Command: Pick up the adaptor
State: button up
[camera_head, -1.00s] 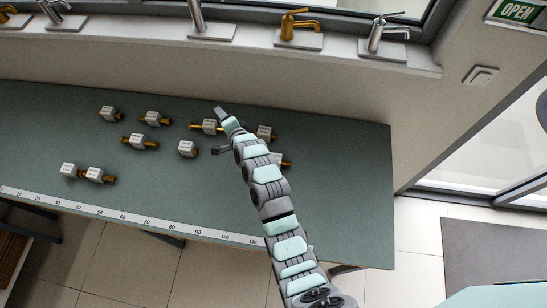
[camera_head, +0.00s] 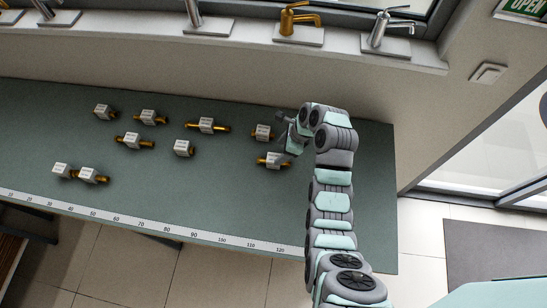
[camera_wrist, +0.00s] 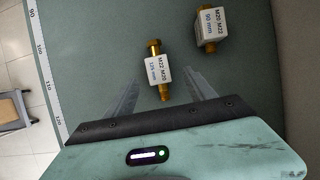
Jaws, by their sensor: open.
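Several brass adaptors, each with a white label block, lie on the green-grey table. In the wrist view one adaptor (camera_wrist: 159,70) labelled "M22 M20, 125 mm" lies just ahead of the gap between my fingers, its near brass end by the fingertips. The same adaptor (camera_head: 273,160) is at the right of the group in the head view. A second adaptor (camera_wrist: 208,28) labelled "M20 M22, 90 mm" lies beyond and to the right; it also shows in the head view (camera_head: 262,132). My gripper (camera_wrist: 164,88) is open and empty, above the table.
Other adaptors lie to the left, such as a long one (camera_head: 207,126) and a short one (camera_head: 183,149). A ruler strip (camera_head: 150,229) runs along the table's front edge. Faucets (camera_head: 300,24) stand on the ledge behind. The table's right end (camera_head: 365,190) is clear.

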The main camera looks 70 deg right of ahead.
aim_at(274, 157)
jog(key=shift+p+x, duration=0.75)
jog(key=shift+x, duration=2.8)
jog(key=shift+s+a, duration=0.1)
jog(key=shift+a, duration=0.1)
jog(key=shift+c, duration=0.3)
grip_shut()
